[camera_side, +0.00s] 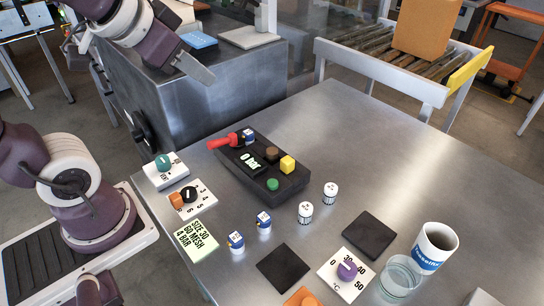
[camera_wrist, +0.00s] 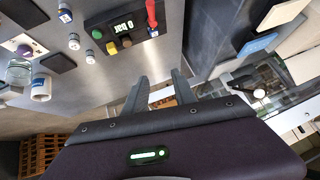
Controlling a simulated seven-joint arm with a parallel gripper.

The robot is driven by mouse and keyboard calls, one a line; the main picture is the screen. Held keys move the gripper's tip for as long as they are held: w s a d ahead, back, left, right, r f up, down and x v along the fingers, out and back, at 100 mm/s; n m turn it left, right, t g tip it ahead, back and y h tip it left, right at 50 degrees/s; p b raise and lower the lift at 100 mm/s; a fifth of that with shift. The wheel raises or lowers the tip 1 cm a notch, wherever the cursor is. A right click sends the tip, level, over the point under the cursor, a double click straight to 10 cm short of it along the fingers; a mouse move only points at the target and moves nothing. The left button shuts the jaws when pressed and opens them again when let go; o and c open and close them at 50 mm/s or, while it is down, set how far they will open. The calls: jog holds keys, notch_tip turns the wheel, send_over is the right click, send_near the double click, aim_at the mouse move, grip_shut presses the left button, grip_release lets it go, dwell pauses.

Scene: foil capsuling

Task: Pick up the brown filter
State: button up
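The panel also carries a red lever (camera_side: 222,142), a green button (camera_side: 273,184) and a "0 bar" display (camera_side: 252,160). Several small labelled cylinders stand in front of it. A mug (camera_side: 434,248) and glass (camera_side: 400,277) stand at right. The table's back right is clear.

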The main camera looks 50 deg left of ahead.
jog(key=w+a+m+t+h, duration=0.2)
jog(key=w+m+t, duration=0.15)
jog(key=w, duration=0.85)
jog(key=w+a+m+t+h, duration=0.15)
jog(key=w+m, duration=0.35)
jog(key=w, duration=0.7)
jog(key=m+g+h, duration=0.7)
jog(key=g+h, duration=0.3)
jog(key=h, duration=0.2)
send_over(271, 149)
jog(key=a, duration=0.4)
notch_tip(271, 149, down, 15)
jog(key=shift+g+y, duration=0.25)
jog(key=shift+g, duration=0.05)
jog(key=f, duration=0.4)
jog(key=s+f, duration=0.1)
jog(key=f, duration=0.1)
jog(key=shift+d+f, duration=0.2)
jog(key=shift+f, duration=0.1)
jog(key=x, duration=0.2)
jog(key=shift+w+d+f, duration=0.1)
jog(key=shift+d+f, duration=0.05)
jog(key=shift+f, duration=0.1)
jog(key=shift+d+f, duration=0.1)
jog(key=shift+d, duration=0.2)
grip_shut()
